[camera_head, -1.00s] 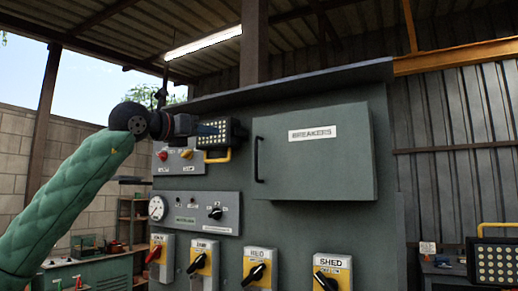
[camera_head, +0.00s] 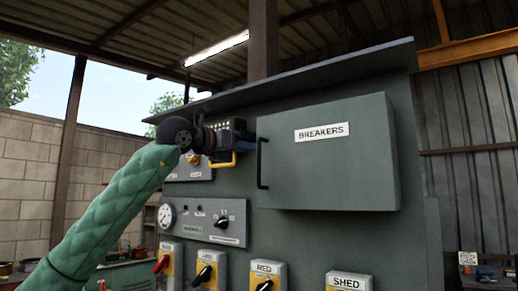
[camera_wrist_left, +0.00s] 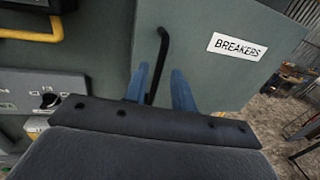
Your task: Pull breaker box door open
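The grey breaker box door (camera_head: 340,170), labelled BREAKERS, is closed. Its black vertical bar handle (camera_head: 262,163) is on the left side of the door. My left gripper (camera_head: 245,130) is close to the upper part of the handle, coming from the left. In the left wrist view, its two blue fingers (camera_wrist_left: 160,87) are open, and the handle (camera_wrist_left: 160,50) shows between them, with its lower part hidden. I cannot tell whether the fingers reach around the bar. The door (camera_wrist_left: 210,75) with its label also shows there. My right gripper is not in view.
A panel with a gauge (camera_head: 167,215) and knobs is below left of the door. Several yellow rotary switches (camera_head: 268,272) line the cabinet's lower front. A sloped metal hood (camera_head: 300,88) overhangs the cabinet.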

